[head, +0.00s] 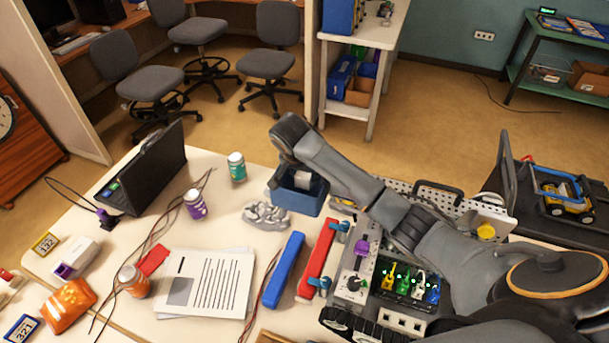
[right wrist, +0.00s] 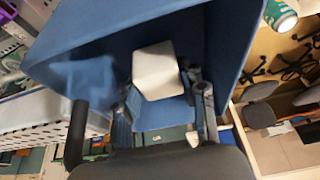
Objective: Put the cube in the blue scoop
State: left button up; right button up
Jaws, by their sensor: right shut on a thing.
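The pale grey-white cube (head: 303,183) shows within the blue scoop (head: 296,203) at the middle of the table in the head view. In the right wrist view the cube (right wrist: 157,70) sits between my two fingertips, with the scoop's blue walls (right wrist: 225,35) around it. My right gripper (right wrist: 163,95) is shut on the cube inside the scoop's opening. I cannot tell whether the cube touches the scoop's floor. In the head view my right wrist hides part of the fingers. My left gripper is not in view.
Crumpled grey material (head: 265,216) lies just left of the scoop. Blue (head: 284,270) and red (head: 318,258) bars lie in front. A tracked robot (head: 355,285) stands right.

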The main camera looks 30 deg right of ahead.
jog(key=shift+w+f, duration=0.1)
jog(key=shift+f, duration=0.75)
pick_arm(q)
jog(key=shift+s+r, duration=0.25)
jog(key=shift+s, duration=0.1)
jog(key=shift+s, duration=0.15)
pick_arm(e)
jog(key=shift+f, duration=0.15)
jog(key=o, duration=1.2)
jog(key=shift+o, duration=0.2)
